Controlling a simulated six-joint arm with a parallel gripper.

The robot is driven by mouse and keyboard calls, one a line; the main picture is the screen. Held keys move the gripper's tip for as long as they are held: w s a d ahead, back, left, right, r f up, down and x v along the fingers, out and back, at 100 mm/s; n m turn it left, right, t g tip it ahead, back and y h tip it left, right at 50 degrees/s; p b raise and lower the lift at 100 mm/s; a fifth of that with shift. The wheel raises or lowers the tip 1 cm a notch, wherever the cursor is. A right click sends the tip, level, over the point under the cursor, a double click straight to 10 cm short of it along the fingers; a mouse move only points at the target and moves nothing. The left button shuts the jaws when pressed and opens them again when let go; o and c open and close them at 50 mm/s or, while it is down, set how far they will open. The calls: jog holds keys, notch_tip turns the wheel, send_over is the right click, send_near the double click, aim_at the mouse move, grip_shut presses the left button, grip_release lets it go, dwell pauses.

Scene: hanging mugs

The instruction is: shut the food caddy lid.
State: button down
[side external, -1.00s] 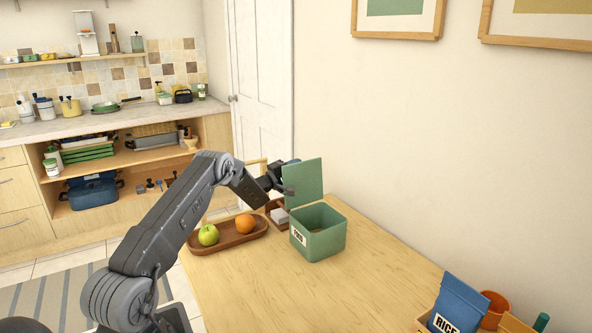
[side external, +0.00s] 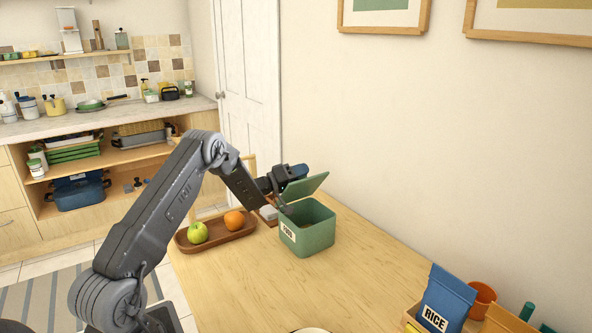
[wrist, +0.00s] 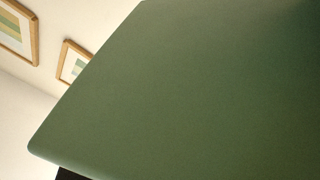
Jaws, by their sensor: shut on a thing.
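The green food caddy (side external: 315,238) stands on the wooden table, with its white label facing the front left. Its lid (side external: 308,186) is partly open, tilted up above the caddy's far side, and the dark inside of the caddy shows below it. My gripper (side external: 284,200) is at the left edge of the lid and shut on it. My wrist partly hides the grip. In the wrist view the green lid (wrist: 180,95) fills most of the picture, and a dark piece shows at the lower left edge.
A wooden tray (side external: 214,236) with a green apple (side external: 198,232) and an orange (side external: 235,220) lies left of the caddy. A crate with a blue rice bag (side external: 445,298) stands at the front right. Bare table (side external: 370,270) lies between caddy and crate.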

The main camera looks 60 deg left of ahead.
jog(key=shift+d+f+m+h, duration=0.3)
jog(key=shift+d+m+h, duration=0.1)
jog(key=shift+d+m, duration=0.45)
jog(key=c, duration=0.7)
grip_release()
jog(key=shift+c, duration=0.2)
jog(key=v, duration=1.4)
jog(key=shift+r, duration=0.25)
